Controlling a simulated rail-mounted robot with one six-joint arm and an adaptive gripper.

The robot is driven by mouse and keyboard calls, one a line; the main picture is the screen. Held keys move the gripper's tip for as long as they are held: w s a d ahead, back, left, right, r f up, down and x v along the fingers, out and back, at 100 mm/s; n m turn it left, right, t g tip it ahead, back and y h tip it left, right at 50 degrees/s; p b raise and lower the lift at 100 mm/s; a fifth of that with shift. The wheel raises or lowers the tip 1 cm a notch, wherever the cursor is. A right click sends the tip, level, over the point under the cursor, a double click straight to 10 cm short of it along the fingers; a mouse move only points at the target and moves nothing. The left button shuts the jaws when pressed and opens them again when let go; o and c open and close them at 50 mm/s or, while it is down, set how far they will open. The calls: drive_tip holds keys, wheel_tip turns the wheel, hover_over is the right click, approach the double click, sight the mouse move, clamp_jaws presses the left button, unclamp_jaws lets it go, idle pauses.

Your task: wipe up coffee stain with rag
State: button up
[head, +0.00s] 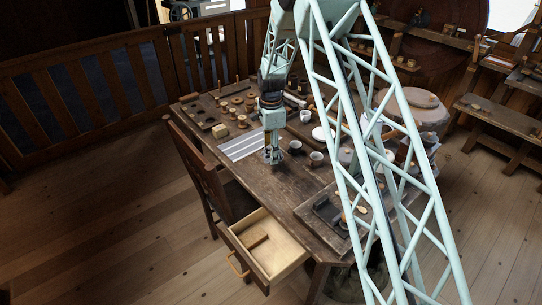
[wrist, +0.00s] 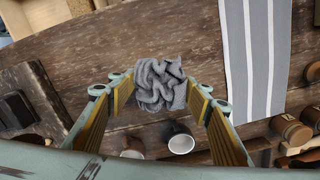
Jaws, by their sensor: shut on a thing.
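My gripper (wrist: 160,88) is shut on a crumpled grey rag (wrist: 160,82), which sits bunched between the fingertips in the wrist view. In the head view my gripper (head: 272,155) points down over the middle of the dark wooden table (head: 272,190). The rag is close above or on the tabletop; I cannot tell which. No coffee stain is clearly distinguishable from the worn, dark wood. Whatever lies under the rag is hidden.
Two cups (head: 316,158) (head: 295,147) stand close to the right of my gripper. A grey-and-white striped cloth (head: 243,147) lies to its left. Wooden spools (head: 220,131) stand farther back. An open drawer (head: 285,259) juts from the front, beside a chair (head: 205,180). A dark tray (head: 326,214) sits at the near right.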

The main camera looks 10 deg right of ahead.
drive_tip(key=shift+r, duration=0.85)
drive_tip(key=shift+s, duration=0.1)
drive_tip(key=shift+s+d+n, duration=0.2)
drive_tip(key=shift+s+n, duration=0.7)
drive_tip(key=s+d+n, duration=0.1)
drive_tip(key=s+n, duration=1.4)
drive_tip(key=s, duration=0.2)
drive_tip(key=shift+s+d, duration=0.2)
drive_tip(key=shift+d, duration=0.2)
drive_tip(key=shift+s+a+f, duration=0.1)
drive_tip(key=shift+s+f, duration=0.05)
